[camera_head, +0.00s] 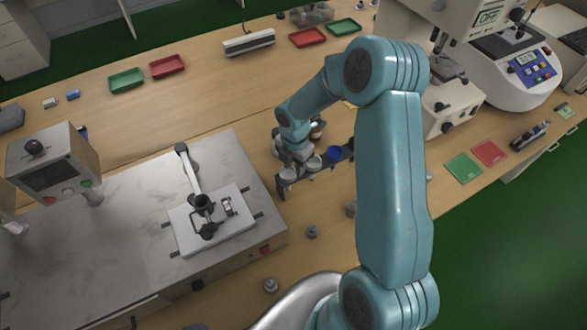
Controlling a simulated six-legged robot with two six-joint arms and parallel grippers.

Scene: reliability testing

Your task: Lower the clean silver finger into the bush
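My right arm crosses the view, and its gripper (300,176) is low over the wooden bench at a dark rack (345,153) with several small round cups and caps. One dark finger shows at the left; the rest is crowded by the cups, so I cannot tell whether it holds anything. Small grey metal pieces stand on the bench: one (312,232) below the gripper, one (270,286) nearer the front, and one (350,208) beside my arm. I cannot tell which piece is the silver finger or the bush. My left gripper is not in view.
A grey marble-topped machine (120,220) with a white plate and a lever fixture (203,205) stands at the left, beside a control box (55,165). Green and red trays (127,80) lie at the back. Instruments (515,65) stand at the right.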

